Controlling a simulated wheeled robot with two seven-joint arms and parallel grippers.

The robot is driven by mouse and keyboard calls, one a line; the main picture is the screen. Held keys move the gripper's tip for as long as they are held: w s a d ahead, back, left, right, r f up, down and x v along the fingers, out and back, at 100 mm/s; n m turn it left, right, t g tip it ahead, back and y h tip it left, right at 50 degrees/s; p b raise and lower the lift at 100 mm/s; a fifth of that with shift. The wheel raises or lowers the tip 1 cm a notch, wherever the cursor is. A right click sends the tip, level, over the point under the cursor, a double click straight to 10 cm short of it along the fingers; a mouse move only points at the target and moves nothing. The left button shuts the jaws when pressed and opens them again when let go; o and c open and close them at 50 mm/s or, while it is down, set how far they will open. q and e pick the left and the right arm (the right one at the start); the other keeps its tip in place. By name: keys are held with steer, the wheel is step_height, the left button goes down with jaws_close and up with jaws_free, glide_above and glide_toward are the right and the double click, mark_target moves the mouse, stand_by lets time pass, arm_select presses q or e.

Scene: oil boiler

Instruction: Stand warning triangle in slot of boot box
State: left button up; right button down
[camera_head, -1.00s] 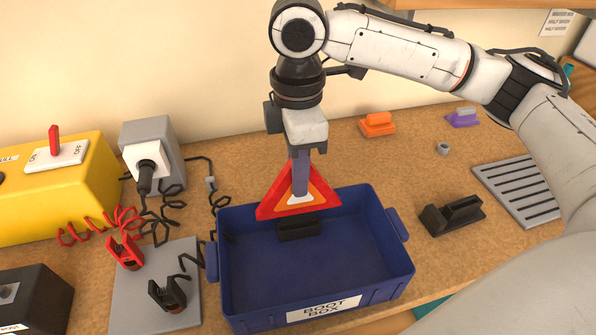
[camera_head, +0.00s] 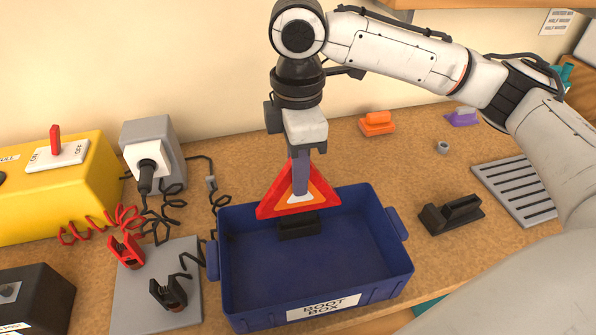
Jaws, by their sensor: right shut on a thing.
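The warning triangle (camera_head: 322,199) is red with an orange inner band and a white centre. It is upright, point up, at the back of the blue boot box (camera_head: 345,272). My right gripper (camera_head: 300,180) is shut on the triangle, its fingers over the front face. The triangle's lower edge is at or just above a black slotted block (camera_head: 300,229) inside the box. I cannot tell whether the edge is in the slot. My left gripper is not in view.
A black holder (camera_head: 452,214) and a slotted grey tray (camera_head: 515,188) lie right of the box. Red (camera_head: 127,250) and black (camera_head: 168,293) clamps on a grey plate (camera_head: 140,320) stand close on the left. Orange (camera_head: 377,123) and purple (camera_head: 462,117) items lie behind.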

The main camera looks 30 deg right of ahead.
steer(key=shift+f, duration=0.15)
steer(key=shift+f, duration=1.9)
steer(key=c, duration=1.6)
jaws_free()
step_height(320, 180, up, 10)
steer(key=shift+r, duration=0.15)
